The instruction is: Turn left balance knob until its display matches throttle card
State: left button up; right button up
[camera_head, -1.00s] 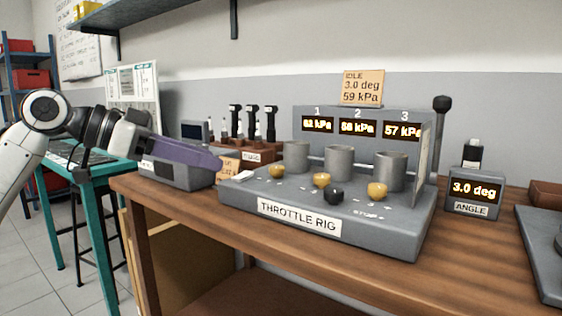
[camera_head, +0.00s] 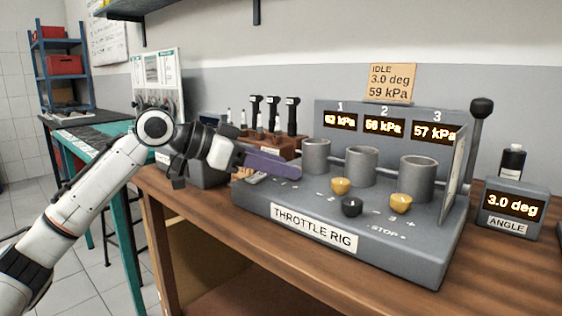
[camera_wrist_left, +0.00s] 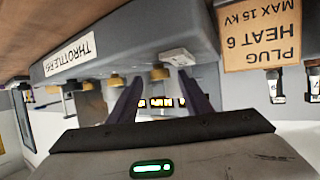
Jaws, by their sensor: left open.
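The throttle rig (camera_head: 330,241) stands on the bench with three displays at its back. Display 1 (camera_head: 340,121) appears to read 62 kPa, the second looks like 58 or 56, and the third 57. The throttle card (camera_head: 390,84) above reads IDLE, 3.0 deg, 59 kPa. My left gripper (camera_head: 296,170) is open, its purple fingers over the rig's left end. They hide the left balance knob in the head view. In the left wrist view, upside down, the yellow left knob (camera_wrist_left: 160,73) shows between the fingertips; contact cannot be told. My right gripper is out of view.
Two other yellow knobs (camera_head: 341,186) (camera_head: 401,203) and a black knob (camera_head: 351,207) sit close to the right. Metal cylinders (camera_head: 361,166) stand behind them. The angle box (camera_head: 512,206) reads 3.0 deg. A plug card (camera_wrist_left: 262,38) is near the rig's left end.

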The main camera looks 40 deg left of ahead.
pick_arm(q)
jog(key=shift+w+d+f, duration=0.1)
jog(key=shift+w+d, duration=0.1)
jog(key=shift+w, duration=0.1)
jog(key=c, duration=1.1)
jog(key=shift+o, duration=0.2)
jog(key=shift+y, duration=0.3)
